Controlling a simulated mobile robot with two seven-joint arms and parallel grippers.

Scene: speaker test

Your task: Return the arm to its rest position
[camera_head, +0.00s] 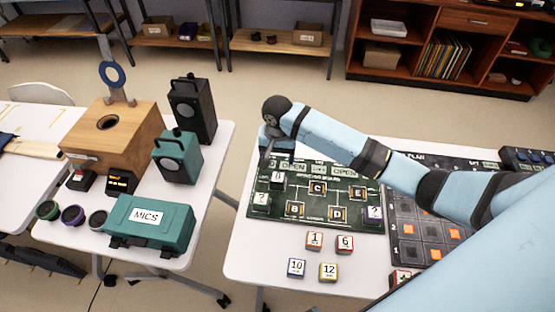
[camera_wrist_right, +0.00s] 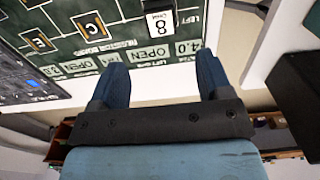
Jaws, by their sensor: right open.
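My right arm (camera_head: 330,138) reaches in from the right, across the back of the right table. Its gripper (camera_head: 268,152) points down near the back left corner of the green board (camera_head: 325,205). In the right wrist view, the gripper's two blue fingers (camera_wrist_right: 162,72) are spread apart with nothing between them. A white block marked 8 (camera_wrist_right: 160,24) sits on the board just beyond the fingertips. The arm hides part of the board's back edge. My left gripper is not in view.
Number cubes (camera_head: 315,241) lie in front of the board. A dark panel with orange squares (camera_head: 408,228) is to the right. The left table holds a wooden box (camera_head: 125,140), a black speaker (camera_head: 193,108), a teal speaker (camera_head: 178,157) and a MICS case (camera_head: 150,222). A gap separates the tables.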

